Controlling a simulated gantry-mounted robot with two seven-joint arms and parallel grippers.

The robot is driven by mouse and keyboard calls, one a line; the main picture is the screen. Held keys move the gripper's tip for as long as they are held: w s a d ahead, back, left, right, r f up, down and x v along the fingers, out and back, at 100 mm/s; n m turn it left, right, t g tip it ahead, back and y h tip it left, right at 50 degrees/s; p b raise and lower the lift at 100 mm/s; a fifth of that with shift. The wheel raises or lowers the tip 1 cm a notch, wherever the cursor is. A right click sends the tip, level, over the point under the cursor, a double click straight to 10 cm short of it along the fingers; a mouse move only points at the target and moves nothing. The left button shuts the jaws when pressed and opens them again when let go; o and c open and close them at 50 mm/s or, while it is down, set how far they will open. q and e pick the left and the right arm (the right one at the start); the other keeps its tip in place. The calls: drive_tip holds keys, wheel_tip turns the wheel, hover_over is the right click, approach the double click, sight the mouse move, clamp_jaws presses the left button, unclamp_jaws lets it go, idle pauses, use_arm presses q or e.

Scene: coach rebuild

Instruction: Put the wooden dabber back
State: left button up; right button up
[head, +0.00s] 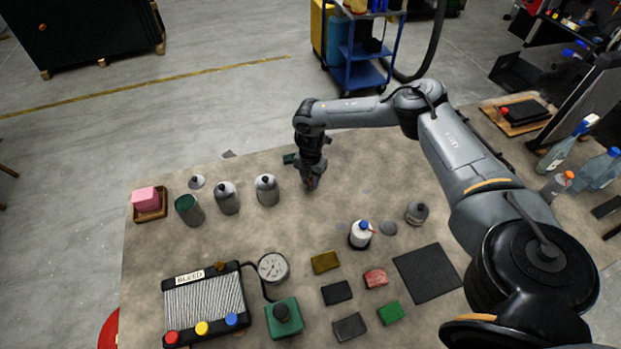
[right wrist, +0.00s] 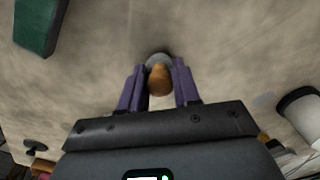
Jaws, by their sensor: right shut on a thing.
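The wooden dabber (right wrist: 160,80) shows in the right wrist view as a rounded brown wooden handle with a pale grey end beyond it. My right gripper (right wrist: 160,88) is shut on it, with a purple finger on each side. In the head view the right gripper (head: 311,184) points down just above the bench mat, right of the row of grey tins; the dabber is too small there to make out clearly. I cannot tell whether the dabber touches the mat. My left gripper is not in view.
A green-topped tin (head: 189,210), two knobbed tins (head: 227,199) (head: 267,190) and a loose lid (head: 196,181) stand left. A green block (right wrist: 38,25) is close by.

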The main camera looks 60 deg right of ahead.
sight(311, 177)
drive_tip(key=o, duration=1)
drive_tip(key=shift+c, duration=0.2)
drive_tip(key=shift+r, duration=0.1)
drive_tip(key=shift+r, duration=0.25)
wheel_tip(311, 177, up, 12)
drive_tip(key=shift+f, duration=0.25)
drive_tip(key=shift+p, duration=0.3)
